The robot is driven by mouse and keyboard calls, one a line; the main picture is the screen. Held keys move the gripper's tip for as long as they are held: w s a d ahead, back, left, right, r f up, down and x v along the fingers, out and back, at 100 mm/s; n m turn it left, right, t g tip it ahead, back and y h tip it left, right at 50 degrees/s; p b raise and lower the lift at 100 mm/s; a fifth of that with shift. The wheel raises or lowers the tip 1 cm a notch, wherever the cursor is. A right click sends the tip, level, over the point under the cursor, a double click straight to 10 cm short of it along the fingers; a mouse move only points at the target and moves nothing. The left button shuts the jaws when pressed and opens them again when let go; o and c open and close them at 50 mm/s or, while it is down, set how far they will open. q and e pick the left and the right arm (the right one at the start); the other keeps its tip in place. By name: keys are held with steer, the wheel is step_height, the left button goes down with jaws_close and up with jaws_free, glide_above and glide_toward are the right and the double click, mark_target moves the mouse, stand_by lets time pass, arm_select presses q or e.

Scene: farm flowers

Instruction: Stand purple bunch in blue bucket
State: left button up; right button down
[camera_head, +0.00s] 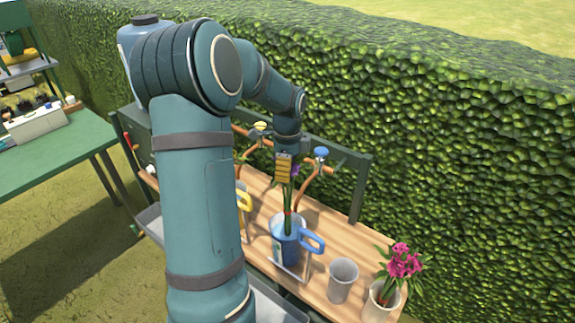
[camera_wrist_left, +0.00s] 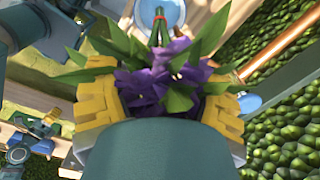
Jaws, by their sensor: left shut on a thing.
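The purple bunch (camera_wrist_left: 155,75) is held between the yellow pads of my left gripper (camera_wrist_left: 165,100) in the left wrist view, blossoms nearest the camera. In the head view my left gripper (camera_head: 284,168) is above the blue bucket (camera_head: 287,246), mostly seen from the side. The bunch's green stems (camera_head: 289,208) hang upright down to the bucket, and their lower ends appear to be within its rim. Whether they touch its bottom is hidden. The bucket also shows below the stems in the left wrist view (camera_wrist_left: 172,14). My right gripper is in neither view.
A grey cup (camera_head: 342,281) and a white pot of pink flowers (camera_head: 384,300) stand right of the bucket on the wooden bench (camera_head: 319,230). Orange pipes with a blue-topped tap (camera_head: 321,153) rise close behind. A hedge (camera_head: 450,150) borders the back.

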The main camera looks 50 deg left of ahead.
mark_target(288, 189)
arm_select(q)
steer(key=shift+f+b, duration=1.75)
steer(key=shift+f, duration=1.15)
steer(key=shift+f+b, duration=0.8)
steer(key=shift+f, duration=0.45)
steer(key=o, duration=1.3)
steer(key=shift+r, duration=0.1)
step_height(288, 189, up, 12)
steer(key=shift+f, duration=0.1)
